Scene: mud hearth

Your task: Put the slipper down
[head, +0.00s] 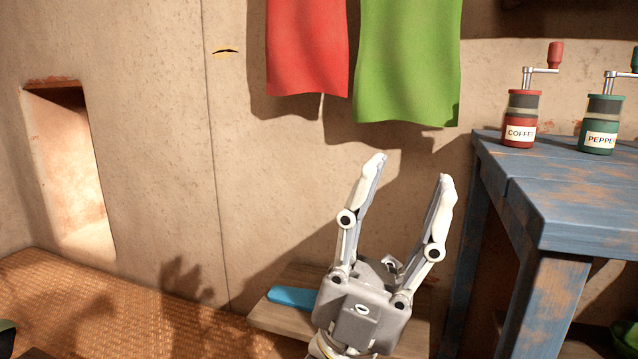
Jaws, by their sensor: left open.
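My left gripper (411,170) is open, its two fingers spread and pointing up, with nothing between them. It stands in front of the mud wall, below the hanging cloths. A flat blue item (290,297) lies on a low wooden surface (283,318) just left of the gripper's body. The gripper's body hides part of it, so I cannot tell for sure whether it is the slipper. No other slipper can be made out. My right gripper is not in view.
A worn blue table (560,205) stands at the right with a red coffee grinder (521,130) and a green pepper grinder (600,130). A red cloth (307,45) and a green cloth (408,60) hang above. A woven mat (110,310) covers the left floor.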

